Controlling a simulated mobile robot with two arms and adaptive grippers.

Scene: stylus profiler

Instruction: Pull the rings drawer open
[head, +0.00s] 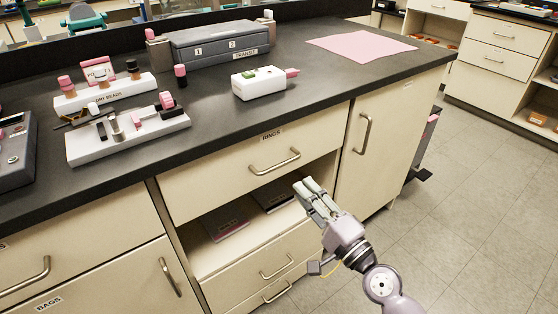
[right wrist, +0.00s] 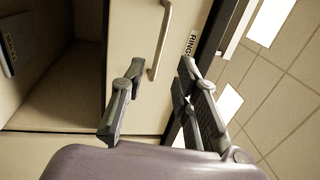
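The rings drawer (head: 220,173) is a cream front under the dark worktop, with a RINGS label (head: 271,136) above a metal bar handle (head: 274,162). The front looks flush with the cabinet. My right gripper (head: 308,184) is in front of the cabinet, to the right of and below the handle. In the right wrist view its two fingers (right wrist: 155,88) are apart with nothing between them. There the handle (right wrist: 163,42) and the RINGS label (right wrist: 192,42) lie beyond the fingertips, with a gap that I cannot judge. My left gripper is not in view.
An open shelf (head: 205,256) with flat items lies under the drawer, with smaller drawers (head: 262,268) below. A cupboard door (head: 382,130) with a handle is to the right. The worktop (head: 330,82) holds trays, a grey box and a pink mat (head: 362,46). The floor at right is clear.

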